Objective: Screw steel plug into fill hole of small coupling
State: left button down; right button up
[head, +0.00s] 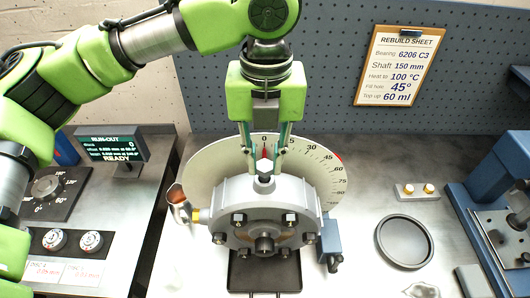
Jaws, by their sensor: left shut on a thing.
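The small coupling (262,218) is a grey round housing with several dark bolts on its face and a dark hub in the middle. It stands in front of a round angle dial (321,178). The steel plug (264,167) is a small grey piece upright at the top of the coupling, near the dial's 0 mark. My left gripper (264,163) points straight down from above, its fingers shut on the plug. Whether the plug's threads are in the fill hole cannot be seen. My right gripper is not in view.
A blue machine (492,220) borders the right. The display (112,148) reads READY.

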pick_arm(q)
jog(key=shift+w+f, duration=0.2)
jog(key=shift+f, duration=0.35)
jog(key=shift+s+a, duration=0.1)
jog(key=shift+r, duration=0.15)
jog(key=n+p, duration=0.4)
jog(key=shift+r+n+p, duration=0.2)
jog(key=shift+n+p, duration=0.15)
jog(key=shift+n, duration=0.05)
jog(key=shift+f+n, duration=0.3)
jog(key=shift+n, duration=0.9)
jog(key=n, duration=1.1)
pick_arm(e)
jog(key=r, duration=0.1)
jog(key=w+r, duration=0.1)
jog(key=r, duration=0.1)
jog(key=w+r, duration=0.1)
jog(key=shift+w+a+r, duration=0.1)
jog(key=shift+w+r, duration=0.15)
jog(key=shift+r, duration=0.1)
